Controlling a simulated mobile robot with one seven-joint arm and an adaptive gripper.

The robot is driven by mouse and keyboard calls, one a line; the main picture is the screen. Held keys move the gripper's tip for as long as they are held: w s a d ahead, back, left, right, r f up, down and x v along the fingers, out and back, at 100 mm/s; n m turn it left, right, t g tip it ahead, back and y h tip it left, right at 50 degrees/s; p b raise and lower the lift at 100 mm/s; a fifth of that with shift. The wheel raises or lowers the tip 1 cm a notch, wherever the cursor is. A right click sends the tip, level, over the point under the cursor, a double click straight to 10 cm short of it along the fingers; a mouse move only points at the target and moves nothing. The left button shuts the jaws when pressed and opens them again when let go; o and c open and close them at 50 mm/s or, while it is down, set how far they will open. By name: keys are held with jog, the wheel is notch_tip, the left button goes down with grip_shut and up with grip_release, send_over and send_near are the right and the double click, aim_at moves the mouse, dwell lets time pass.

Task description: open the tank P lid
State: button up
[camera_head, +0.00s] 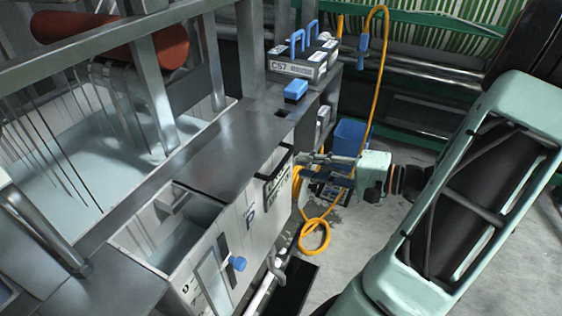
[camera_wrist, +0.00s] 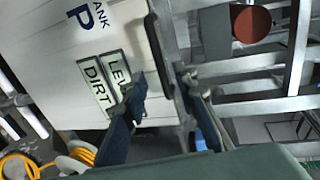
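The tank P lid (camera_head: 235,145) is a flat dark grey metal plate, lying closed over its part of the tank. A black bar handle (camera_head: 279,162) is at its front edge, and it also shows in the wrist view (camera_wrist: 156,45). The white tank front (camera_head: 262,190) below carries the letter P and label plates. My gripper (camera_head: 303,158) is just right of the handle, level with the tank's front edge. In the wrist view its two fingers (camera_wrist: 161,80) are apart, with the handle ahead between them. I cannot tell whether they touch it.
An open compartment (camera_head: 180,230) with pale liquid is left of the lid. A yellow hose (camera_head: 314,236) and a blue bin (camera_head: 349,138) are below and behind my gripper.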

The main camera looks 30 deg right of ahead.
aim_at(282, 161)
jog(key=x, duration=0.7)
jog(key=shift+w+a, duration=0.15)
jog(key=shift+a, duration=0.05)
jog(key=shift+c, duration=0.7)
grip_shut()
